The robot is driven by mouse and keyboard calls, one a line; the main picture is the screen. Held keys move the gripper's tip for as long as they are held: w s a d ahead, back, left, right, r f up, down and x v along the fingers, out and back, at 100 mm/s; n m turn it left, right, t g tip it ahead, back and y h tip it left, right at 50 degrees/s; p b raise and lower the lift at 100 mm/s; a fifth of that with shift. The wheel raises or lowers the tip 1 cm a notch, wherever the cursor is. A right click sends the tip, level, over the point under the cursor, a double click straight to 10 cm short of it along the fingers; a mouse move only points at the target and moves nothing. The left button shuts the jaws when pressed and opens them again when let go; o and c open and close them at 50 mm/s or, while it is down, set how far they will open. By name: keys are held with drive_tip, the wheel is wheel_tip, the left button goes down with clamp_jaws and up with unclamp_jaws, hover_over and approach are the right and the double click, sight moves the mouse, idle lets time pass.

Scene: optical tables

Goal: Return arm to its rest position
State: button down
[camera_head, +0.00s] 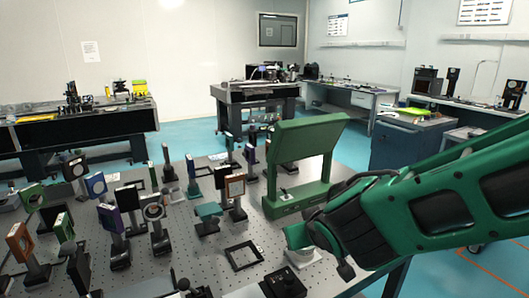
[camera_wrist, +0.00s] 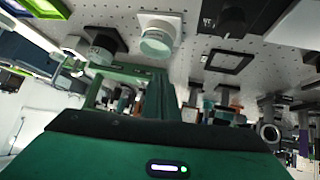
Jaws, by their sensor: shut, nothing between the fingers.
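My green arm reaches in from the right in the head view. Its dark end with my gripper (camera_head: 322,236) is low over the near right part of the optical table (camera_head: 225,222). The fingertips are hard to make out against the dark wrist. My gripper is shut and I see nothing held in it. In the wrist view, which looks upside down, a green housing (camera_wrist: 90,155) with a lit indicator fills the bottom and hides what lies behind it.
A tall green frame-like device (camera_head: 300,148) stands just beyond my wrist. A small white mount (camera_head: 303,258) is close beside my wrist. A flat black square frame (camera_head: 243,256) lies left of it. Several upright optics crowd the table's left. Blue floor shows beyond.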

drive_tip(key=s+d+f+m+g+h, duration=0.1)
drive_tip(key=s+d+m+g+h, duration=0.15)
drive_tip(key=d, duration=0.85)
drive_tip(key=s+d+m+g+h, duration=0.2)
drive_tip(key=s+d+m, duration=0.1)
drive_tip(key=d, duration=0.8)
drive_tip(key=s+d+m+g+y, duration=0.1)
drive_tip(key=s+d, duration=0.4)
drive_tip(key=s, duration=0.5)
drive_tip(key=s+d+m+g+y, duration=0.2)
drive_tip(key=s+d+m+g, duration=0.1)
drive_tip(key=s, duration=0.7)
drive_tip(key=shift+s+d+r+m+g, duration=0.3)
drive_tip(key=shift+d+g, duration=0.35)
drive_tip(key=shift+d, duration=0.3)
